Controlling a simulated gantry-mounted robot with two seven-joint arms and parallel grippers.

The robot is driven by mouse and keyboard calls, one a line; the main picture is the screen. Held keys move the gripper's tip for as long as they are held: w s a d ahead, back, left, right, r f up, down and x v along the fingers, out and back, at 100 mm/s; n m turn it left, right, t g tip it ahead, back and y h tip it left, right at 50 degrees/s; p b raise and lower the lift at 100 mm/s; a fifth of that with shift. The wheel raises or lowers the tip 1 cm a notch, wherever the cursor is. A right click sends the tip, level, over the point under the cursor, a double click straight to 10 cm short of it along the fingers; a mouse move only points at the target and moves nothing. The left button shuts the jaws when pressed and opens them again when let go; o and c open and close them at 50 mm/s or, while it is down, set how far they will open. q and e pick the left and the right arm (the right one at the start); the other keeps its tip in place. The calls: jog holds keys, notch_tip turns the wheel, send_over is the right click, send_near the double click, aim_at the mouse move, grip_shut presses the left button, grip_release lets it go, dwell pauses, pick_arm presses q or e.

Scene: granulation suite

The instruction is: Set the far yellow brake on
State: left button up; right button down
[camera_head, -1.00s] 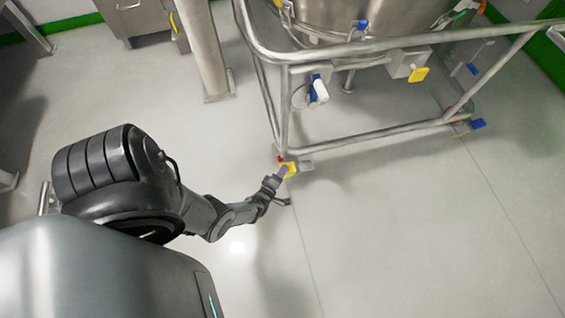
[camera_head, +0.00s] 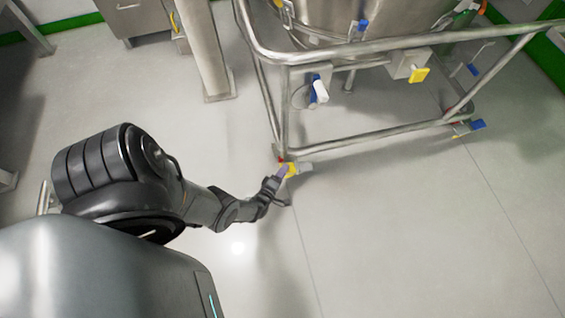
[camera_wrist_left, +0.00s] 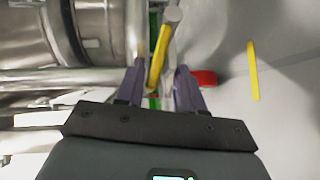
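A steel frame (camera_head: 380,136) on castors carries a round vessel (camera_head: 360,15). A yellow brake piece (camera_head: 293,170) with a red part beside it sits low at the frame's near left corner. My left gripper (camera_head: 283,175) is at this corner, close to the yellow piece. In the left wrist view a yellow lever (camera_wrist_left: 158,58) lies between the two purple fingers of the gripper (camera_wrist_left: 160,82), which stand apart. Contact with the lever cannot be told. A red piece (camera_wrist_left: 205,77) is just right of the fingers. My right gripper is not in view.
A blue pedal (camera_head: 477,124) sits low at the frame's right end. A yellow handle (camera_head: 418,75) and a white-and-blue handle (camera_head: 319,90) are on the frame higher up. A steel column (camera_head: 204,45) stands to the left. The floor in front is clear.

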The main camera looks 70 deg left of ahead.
pick_arm(q)
jog(key=shift+s+d+r, duration=0.15)
jog(key=shift+s+d, duration=0.1)
jog(key=shift+s, duration=0.1)
jog(key=p+v, duration=0.3)
jog(key=v, duration=0.7)
